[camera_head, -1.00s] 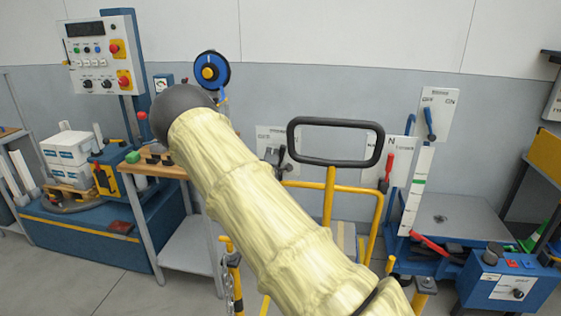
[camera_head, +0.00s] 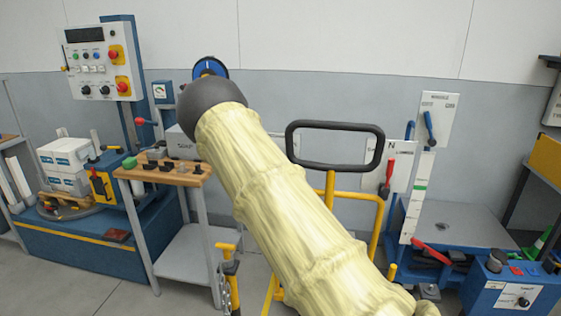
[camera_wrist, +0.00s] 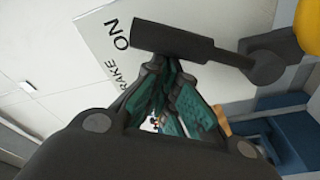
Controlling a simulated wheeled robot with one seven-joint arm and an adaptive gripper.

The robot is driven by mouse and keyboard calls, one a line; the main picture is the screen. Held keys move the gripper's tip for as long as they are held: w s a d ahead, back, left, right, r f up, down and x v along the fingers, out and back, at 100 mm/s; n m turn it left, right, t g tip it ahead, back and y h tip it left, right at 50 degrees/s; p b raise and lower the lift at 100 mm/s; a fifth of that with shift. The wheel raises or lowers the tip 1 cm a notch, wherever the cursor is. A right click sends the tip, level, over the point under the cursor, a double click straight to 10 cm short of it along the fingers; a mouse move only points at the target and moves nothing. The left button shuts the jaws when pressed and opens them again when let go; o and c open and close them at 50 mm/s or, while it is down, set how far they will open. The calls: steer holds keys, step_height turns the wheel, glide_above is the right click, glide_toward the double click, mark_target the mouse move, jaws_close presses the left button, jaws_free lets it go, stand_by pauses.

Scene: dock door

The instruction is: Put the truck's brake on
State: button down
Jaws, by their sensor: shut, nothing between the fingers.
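The truck's black handle loop (camera_head: 335,125) and yellow tube frame (camera_head: 377,215) stand right of my arm in the head view. In the wrist view a dark brake lever (camera_wrist: 180,42) crosses just beyond my gripper (camera_wrist: 170,78). The lever joins a dark round pivot beside a yellow tube (camera_wrist: 310,28). A white plate (camera_wrist: 85,45) with the words "BRAKE ON" lies behind the lever. My gripper's teal fingers are shut and empty, with their tips close under the lever; I cannot tell if they touch it. In the head view my arm hides my gripper and the lever.
A small table (camera_head: 165,172) with blocks stands left of my arm, beside a blue machine (camera_head: 85,240) with a control panel (camera_head: 102,60). A blue lift bench (camera_head: 455,225) with a red lever (camera_head: 388,172) behind the truck is at right. Grey floor shows at lower left.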

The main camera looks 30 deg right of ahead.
stand_by(0.3)
steer(key=w+a+r, duration=0.2)
steer(key=w+a, duration=0.1)
steer(key=b+v, duration=0.1)
steer(key=v, duration=0.8)
steer(key=shift+s+d, duration=0.25)
steer(key=shift+s, duration=0.2)
steer(key=shift+f, duration=0.1)
